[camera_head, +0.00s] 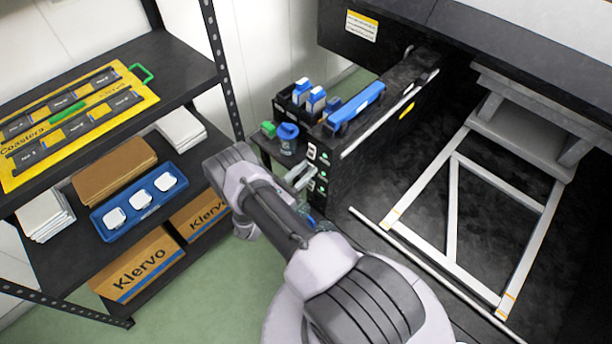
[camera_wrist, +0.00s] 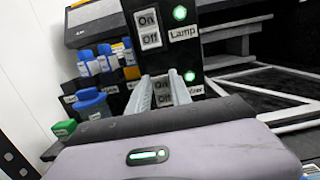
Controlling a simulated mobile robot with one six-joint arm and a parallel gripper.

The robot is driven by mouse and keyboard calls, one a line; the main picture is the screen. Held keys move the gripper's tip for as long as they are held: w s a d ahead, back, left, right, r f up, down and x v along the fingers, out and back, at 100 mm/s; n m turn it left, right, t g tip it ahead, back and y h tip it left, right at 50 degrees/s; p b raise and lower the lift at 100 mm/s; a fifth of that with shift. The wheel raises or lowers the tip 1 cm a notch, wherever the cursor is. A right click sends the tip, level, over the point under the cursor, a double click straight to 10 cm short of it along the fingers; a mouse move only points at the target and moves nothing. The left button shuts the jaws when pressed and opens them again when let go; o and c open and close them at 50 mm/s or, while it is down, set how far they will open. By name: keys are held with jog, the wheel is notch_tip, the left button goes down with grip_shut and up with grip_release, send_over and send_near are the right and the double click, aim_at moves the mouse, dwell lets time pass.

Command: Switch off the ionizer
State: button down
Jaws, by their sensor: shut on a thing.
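The ionizer switch (camera_wrist: 164,91) is an On/Off rocker on the black panel, below the Lamp switch (camera_wrist: 148,28). Its label (camera_wrist: 196,90) is partly covered, with only its end readable. The green light (camera_wrist: 190,76) beside it is lit. My gripper (camera_wrist: 161,77) has one finger on each side of this rocker and is shut on it. Which half of the rocker is pressed in cannot be told. In the head view my gripper (camera_head: 301,178) reaches the front of the switch panel (camera_head: 318,152), and my wrist hides part of the panel.
The Lamp light (camera_wrist: 180,13) is also green. A blue-lidded jar (camera_head: 288,138) and a green-capped item (camera_head: 268,129) stand left of the panel, with bottles (camera_head: 303,90) behind. A shelf with a blue tray (camera_head: 112,229) is at left. Green floor (camera_head: 215,295) lies between.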

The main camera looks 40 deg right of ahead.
jog(key=h+b, duration=0.1)
jog(key=b, duration=0.1)
jog(key=h+b, duration=0.1)
jog(key=b, duration=0.1)
jog(key=shift+a+f, duration=0.15)
jog(key=shift+f, duration=0.25)
jog(key=c, duration=1.2)
grip_release()
jog(key=shift+o, duration=0.2)
jog(key=v, duration=1.7)
jog(key=shift+s+f, duration=0.15)
jog(key=shift+f, duration=0.15)
